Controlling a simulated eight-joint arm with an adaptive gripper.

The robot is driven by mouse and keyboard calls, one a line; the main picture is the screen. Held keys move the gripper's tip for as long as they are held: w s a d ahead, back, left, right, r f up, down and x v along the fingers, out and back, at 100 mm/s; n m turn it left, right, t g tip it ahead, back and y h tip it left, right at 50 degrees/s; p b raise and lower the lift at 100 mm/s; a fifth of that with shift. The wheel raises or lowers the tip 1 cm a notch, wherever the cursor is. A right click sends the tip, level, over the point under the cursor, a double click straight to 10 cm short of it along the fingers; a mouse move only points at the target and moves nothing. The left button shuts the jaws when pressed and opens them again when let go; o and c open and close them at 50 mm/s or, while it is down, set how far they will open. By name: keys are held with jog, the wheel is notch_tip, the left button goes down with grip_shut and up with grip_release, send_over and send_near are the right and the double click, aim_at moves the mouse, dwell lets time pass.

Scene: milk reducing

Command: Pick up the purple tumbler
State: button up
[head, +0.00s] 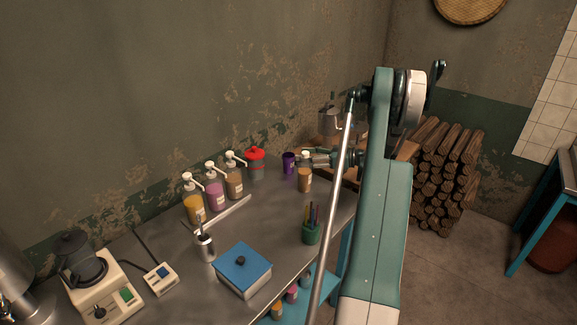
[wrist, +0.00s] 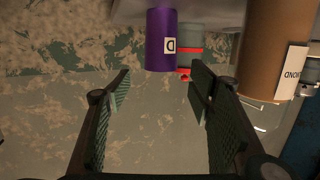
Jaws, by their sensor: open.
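The purple tumbler (head: 288,162) stands upright near the back of the metal table, beside the wall. In the wrist view the purple tumbler (wrist: 160,38) appears upside down, with a white label marked D. My gripper (head: 318,158) is to the right of the tumbler in the head view. In the wrist view my gripper (wrist: 160,82) is open and empty, its two dark ribbed fingers spread apart. The tumbler shows just beyond the fingertips, roughly lined up with the gap, and is not between the fingers.
A red-lidded canister (head: 255,164) is left of the tumbler. Several pump bottles (head: 214,193) stand farther left. A green pen cup (head: 311,233) and blue-lidded box (head: 243,269) are nearer.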

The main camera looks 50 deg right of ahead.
aim_at(289, 155)
jog(key=shift+x, duration=1.25)
jog(key=shift+w, duration=0.1)
jog(key=shift+b+x, duration=0.9)
jog(key=shift+x, duration=1.65)
jog(key=shift+f, duration=0.1)
jog(key=c, duration=1)
